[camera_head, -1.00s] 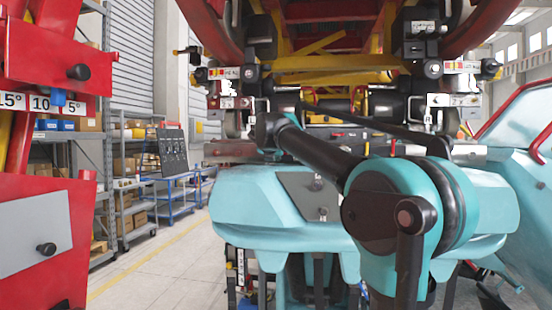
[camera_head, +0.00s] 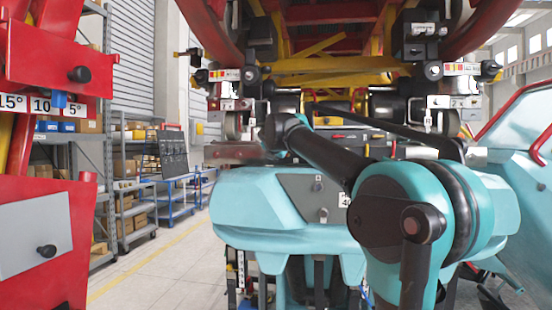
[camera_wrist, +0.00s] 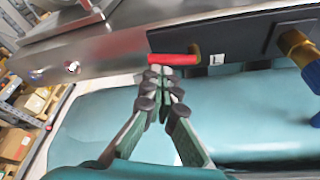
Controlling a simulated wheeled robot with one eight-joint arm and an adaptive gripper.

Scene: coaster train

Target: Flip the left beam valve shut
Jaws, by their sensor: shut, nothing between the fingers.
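In the wrist view, a red lever (camera_wrist: 173,60) lies level along a dark beam plate and points left from its brass pivot (camera_wrist: 196,54). A white label (camera_wrist: 217,58) with a letter, perhaps an L, is just right of the pivot. My gripper (camera_wrist: 160,72) is shut and empty. In the head view my gripper is hidden, and my dark forearm reaches toward the beam.
A brass fitting with blue parts (camera_wrist: 297,44) stands right of the lever in the wrist view. A teal train body (camera_head: 290,200) lies below the beam. Red and yellow framework (camera_head: 330,65) hangs above. A red stand (camera_head: 50,180) is at left; the floor beside it is clear.

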